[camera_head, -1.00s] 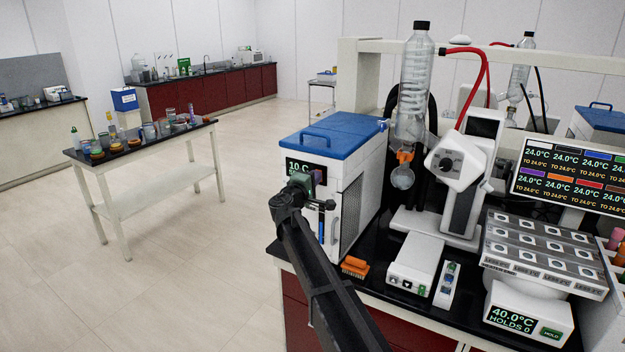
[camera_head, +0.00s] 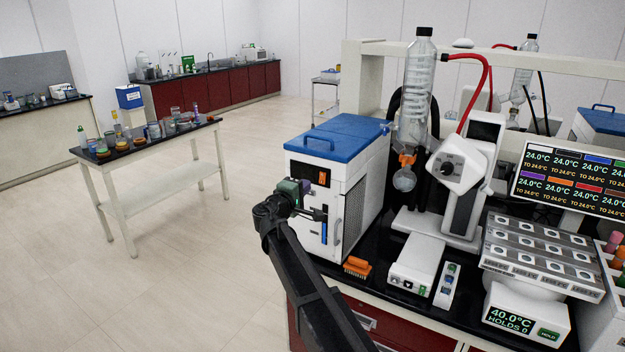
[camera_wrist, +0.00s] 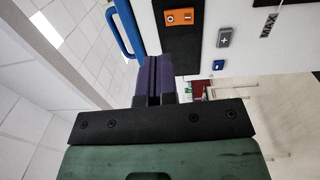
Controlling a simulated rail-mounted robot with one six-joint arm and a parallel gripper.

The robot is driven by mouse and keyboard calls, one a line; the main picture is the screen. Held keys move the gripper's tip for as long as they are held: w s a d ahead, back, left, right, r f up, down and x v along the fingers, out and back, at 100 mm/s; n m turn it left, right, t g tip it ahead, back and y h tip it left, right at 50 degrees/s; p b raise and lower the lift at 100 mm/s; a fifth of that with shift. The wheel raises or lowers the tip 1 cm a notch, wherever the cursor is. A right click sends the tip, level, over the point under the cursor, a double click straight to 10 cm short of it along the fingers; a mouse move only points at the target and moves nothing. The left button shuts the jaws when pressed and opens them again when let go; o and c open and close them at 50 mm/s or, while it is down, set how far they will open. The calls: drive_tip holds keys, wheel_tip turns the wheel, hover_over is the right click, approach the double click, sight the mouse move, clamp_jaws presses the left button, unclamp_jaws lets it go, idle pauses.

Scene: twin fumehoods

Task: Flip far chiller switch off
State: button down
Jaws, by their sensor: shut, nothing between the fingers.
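A white chiller (camera_head: 313,213) with a blue lid stands at the left end of the near bench. Its front has a dark display panel (camera_head: 304,174) with no lit reading and an orange switch (camera_head: 322,177). The orange switch also shows near the top of the wrist view (camera_wrist: 180,16). My gripper (camera_head: 306,187) is in front of the panel, a little below and left of the switch. In the wrist view its purple fingers (camera_wrist: 158,62) are shut and empty, apart from the switch. A second blue-lidded chiller (camera_head: 604,118) is partly visible at the right edge.
A blue handle (camera_wrist: 124,30) and plus button (camera_wrist: 224,37) are close to my fingers. The floor left of the bench is open up to a side table (camera_head: 150,190).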

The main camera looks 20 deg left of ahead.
drive_tip(key=v, duration=0.3)
drive_tip(key=r+v, duration=0.1)
drive_tip(key=v, duration=0.1)
drive_tip(key=shift+s, duration=0.15)
drive_tip(key=s+d+f+m+g+b, duration=0.1)
drive_tip(key=s+d+f+m+g, duration=0.35)
drive_tip(key=d, duration=0.45)
drive_tip(key=s+d+f+m+g, duration=0.2)
drive_tip(key=s+d+f+g, duration=0.25)
drive_tip(key=d+f, duration=0.35)
drive_tip(key=s+d+f+m+g+b, duration=0.1)
drive_tip(key=s+d+f+m+g, duration=0.3)
drive_tip(key=d, duration=0.6)
drive_tip(key=s+d+f+m+g+y+b, duration=0.1)
drive_tip(key=s+d+f+m+g+y, duration=0.1)
drive_tip(key=s+d, duration=0.5)
drive_tip(key=s+d+f+m+g+y+b, duration=0.2)
drive_tip(key=s+d+f, duration=0.3)
drive_tip(key=d, duration=0.9)
drive_tip(key=shift+s+d+f+m+g+b, duration=0.25)
drive_tip(key=shift+s+m+g, duration=0.35)
drive_tip(key=shift+s, duration=0.6)
drive_tip(key=shift+a+f, duration=0.1)
drive_tip(key=shift+f, duration=0.05)
